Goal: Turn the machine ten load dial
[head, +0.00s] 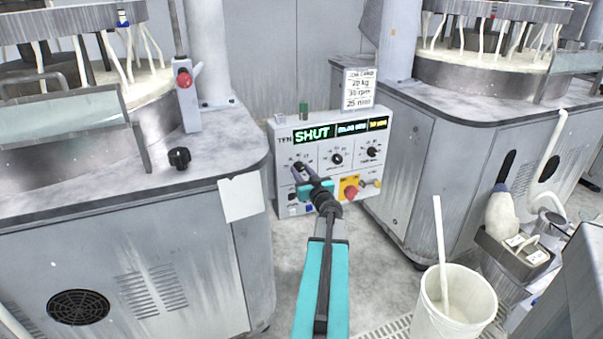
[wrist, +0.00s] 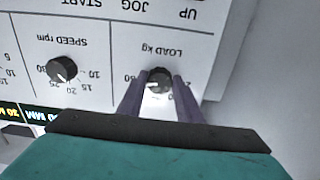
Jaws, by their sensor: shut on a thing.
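Where the dial's pointer stands is hard to read.
The speed dial (wrist: 62,70) sits beside the load dial. A red knob on a yellow plate (head: 350,189) is low on the panel. A sign (head: 359,89) above reads 20 kg, 30 rpm, 25 min. Grey machines flank the panel; a white bucket (head: 430,322) stands at front right.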

